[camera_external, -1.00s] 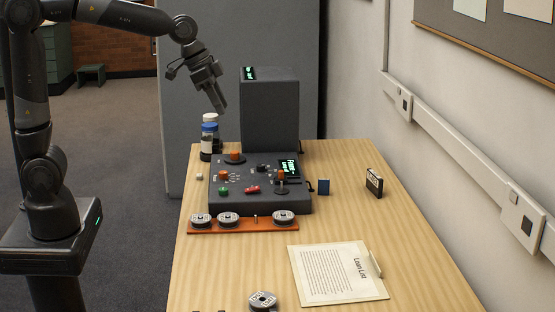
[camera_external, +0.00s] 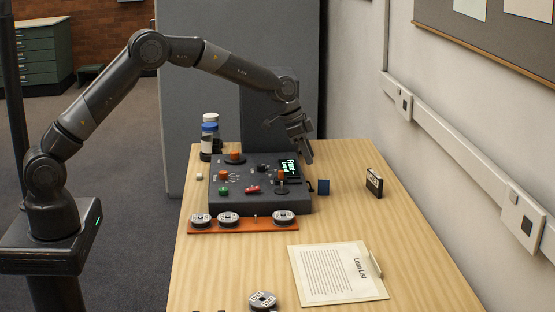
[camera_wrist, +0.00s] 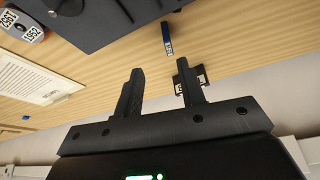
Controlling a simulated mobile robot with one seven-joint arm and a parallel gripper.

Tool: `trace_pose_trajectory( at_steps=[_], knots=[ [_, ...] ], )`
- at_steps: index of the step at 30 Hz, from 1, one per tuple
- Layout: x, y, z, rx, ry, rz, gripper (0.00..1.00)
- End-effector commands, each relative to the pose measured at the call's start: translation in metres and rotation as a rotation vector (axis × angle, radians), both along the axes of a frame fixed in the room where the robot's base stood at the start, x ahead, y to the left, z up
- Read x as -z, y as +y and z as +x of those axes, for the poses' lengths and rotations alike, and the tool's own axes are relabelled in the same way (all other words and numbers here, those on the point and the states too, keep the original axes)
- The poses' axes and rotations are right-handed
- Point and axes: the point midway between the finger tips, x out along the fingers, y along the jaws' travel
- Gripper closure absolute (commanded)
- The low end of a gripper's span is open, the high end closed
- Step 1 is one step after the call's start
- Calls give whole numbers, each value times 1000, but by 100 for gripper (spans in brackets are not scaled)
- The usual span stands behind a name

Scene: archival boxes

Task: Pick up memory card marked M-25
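My gripper (camera_external: 308,160) hangs above the table near the console's right side, above the card. In the wrist view my gripper (camera_wrist: 158,66) has its fingers apart with nothing between them. The blue card lies beyond the fingertips.
A black cassette-like item (camera_external: 374,182) stands to the right; a finger partly covers it in the wrist view. A clipboard marked Loan List (camera_external: 335,272) lies in front. Reels sit on an orange strip (camera_external: 258,224). Bottles (camera_external: 208,138) stand at the back left. A wall borders the right.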

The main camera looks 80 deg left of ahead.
Motion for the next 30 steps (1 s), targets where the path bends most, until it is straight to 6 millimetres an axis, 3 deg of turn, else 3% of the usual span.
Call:
trace_pose_trajectory(
  at_steps=[12, 20, 30],
  knots=[
    [52, 2, 22, 2, 1, -1, 64],
    [70, 2, 29, 2, 0, -1, 64],
    [107, 4, 45, 2, 0, 0, 64]
  ],
)
